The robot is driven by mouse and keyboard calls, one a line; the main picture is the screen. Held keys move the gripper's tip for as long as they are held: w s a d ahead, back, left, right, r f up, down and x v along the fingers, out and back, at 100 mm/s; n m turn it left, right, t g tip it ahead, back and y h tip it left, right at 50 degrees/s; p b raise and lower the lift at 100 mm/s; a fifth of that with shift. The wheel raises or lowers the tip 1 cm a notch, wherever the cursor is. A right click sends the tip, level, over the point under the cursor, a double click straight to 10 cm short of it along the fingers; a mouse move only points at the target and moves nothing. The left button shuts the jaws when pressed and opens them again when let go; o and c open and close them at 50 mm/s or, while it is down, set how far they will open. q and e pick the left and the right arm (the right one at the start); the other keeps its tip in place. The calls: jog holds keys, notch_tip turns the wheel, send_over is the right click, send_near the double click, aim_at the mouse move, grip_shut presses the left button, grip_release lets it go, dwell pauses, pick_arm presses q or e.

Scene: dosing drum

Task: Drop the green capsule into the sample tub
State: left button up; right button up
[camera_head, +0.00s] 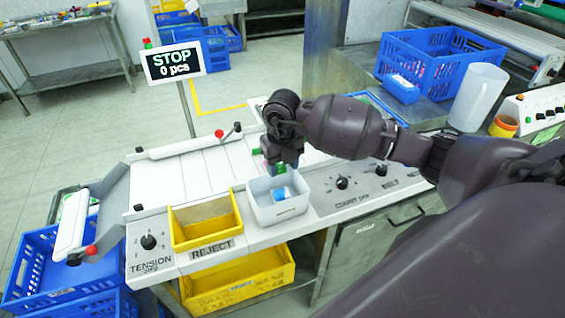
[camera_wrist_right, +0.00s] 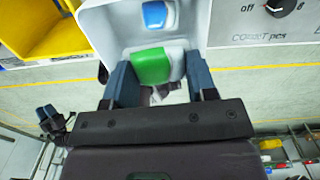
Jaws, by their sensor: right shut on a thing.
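The green capsule (camera_wrist_right: 150,66) is held between the two fingers of my right gripper (camera_wrist_right: 159,68) in the wrist view. In the head view the right gripper (camera_head: 279,163) points down just behind the sample tub (camera_head: 278,215), and the arm hides most of the capsule. The sample tub is a small white open box; its pale wall also shows in the wrist view (camera_wrist_right: 112,28), beyond the capsule. A blue piece (camera_head: 279,194) lies inside the tub.
A yellow reject bin (camera_head: 207,246) stands left of the tub. A panel with a count knob (camera_head: 342,183) lies to its right. A white cylinder (camera_head: 478,98) and a blue crate (camera_head: 432,65) stand at the back right. A sign (camera_head: 174,62) reads STOP, 0 pcs.

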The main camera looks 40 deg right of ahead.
aim_at(282, 166)
notch_tip(282, 166, down, 3)
jog(key=shift+f+b, duration=0.15)
jog(key=shift+b, duration=0.75)
jog(key=shift+f+b, duration=0.45)
jog(key=shift+f, duration=0.2)
jog(key=o, duration=1)
jog(key=shift+r, duration=0.1)
notch_tip(282, 166, up, 11)
jog(key=shift+f, duration=0.15)
